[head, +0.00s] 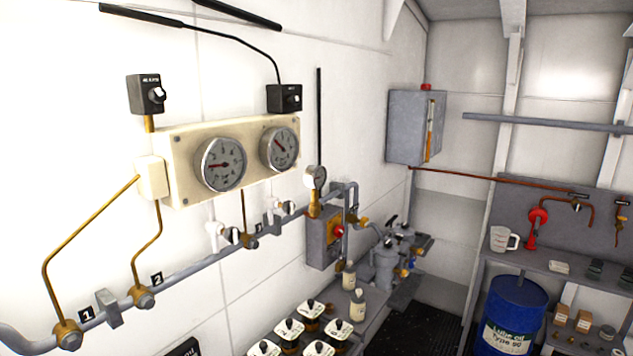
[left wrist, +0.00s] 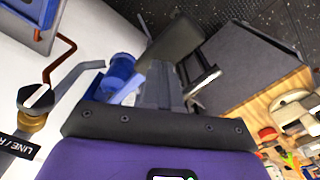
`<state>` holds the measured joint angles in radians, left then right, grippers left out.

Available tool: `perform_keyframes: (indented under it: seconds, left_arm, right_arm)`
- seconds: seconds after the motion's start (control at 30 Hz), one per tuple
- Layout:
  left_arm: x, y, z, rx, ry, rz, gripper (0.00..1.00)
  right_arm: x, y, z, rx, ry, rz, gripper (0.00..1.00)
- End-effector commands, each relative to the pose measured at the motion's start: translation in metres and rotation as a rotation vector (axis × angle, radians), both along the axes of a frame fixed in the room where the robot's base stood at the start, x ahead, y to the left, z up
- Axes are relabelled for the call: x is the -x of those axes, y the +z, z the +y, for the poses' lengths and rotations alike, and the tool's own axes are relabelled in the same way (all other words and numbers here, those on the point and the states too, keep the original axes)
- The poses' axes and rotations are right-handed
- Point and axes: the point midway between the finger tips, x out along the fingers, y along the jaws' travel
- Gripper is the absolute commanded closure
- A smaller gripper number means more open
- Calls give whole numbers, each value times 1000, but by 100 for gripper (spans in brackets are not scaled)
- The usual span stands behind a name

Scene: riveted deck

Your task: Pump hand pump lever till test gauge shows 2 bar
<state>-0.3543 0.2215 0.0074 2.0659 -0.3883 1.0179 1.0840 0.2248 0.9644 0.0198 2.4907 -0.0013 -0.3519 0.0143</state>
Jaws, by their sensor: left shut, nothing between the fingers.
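In the head view a grey box-like unit (head: 322,238) with a red knob sits on the left wall's pipe run. I take it for the hand pump. A small round gauge (head: 316,177) stands on a brass stem above it; its reading is too small to tell. A long black rod (head: 319,115), like a lever, rises upright behind the gauge; its lower end is hidden. Neither gripper shows in the head view. In the left wrist view my left gripper (left wrist: 160,88) is shut and empty, with its grey fingers close together beyond the dark bar.
Two large dials (head: 222,164) sit on a cream panel (head: 185,160). Valves line the grey pipe (head: 190,270). Capped jars (head: 311,308) and bottles stand below. A blue drum (head: 513,308) stands right. The left wrist view shows a valve handle (left wrist: 38,97) beside a "LINE" label (left wrist: 18,146).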

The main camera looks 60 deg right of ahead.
Motion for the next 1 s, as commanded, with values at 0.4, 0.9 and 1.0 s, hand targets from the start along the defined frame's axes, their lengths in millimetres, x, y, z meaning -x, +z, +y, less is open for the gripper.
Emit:
perform_keyframes:
  seconds: [0.4,0.9,1.0]
  left_arm:
    - [0,-27,0,0,0,0,100]
    - [-1,-72,0,-1,0,-2,100]
    - [-1,-82,1,-1,0,-2,100]
  right_arm:
    - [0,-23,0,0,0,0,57]
    - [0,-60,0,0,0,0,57]
    - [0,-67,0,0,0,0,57]
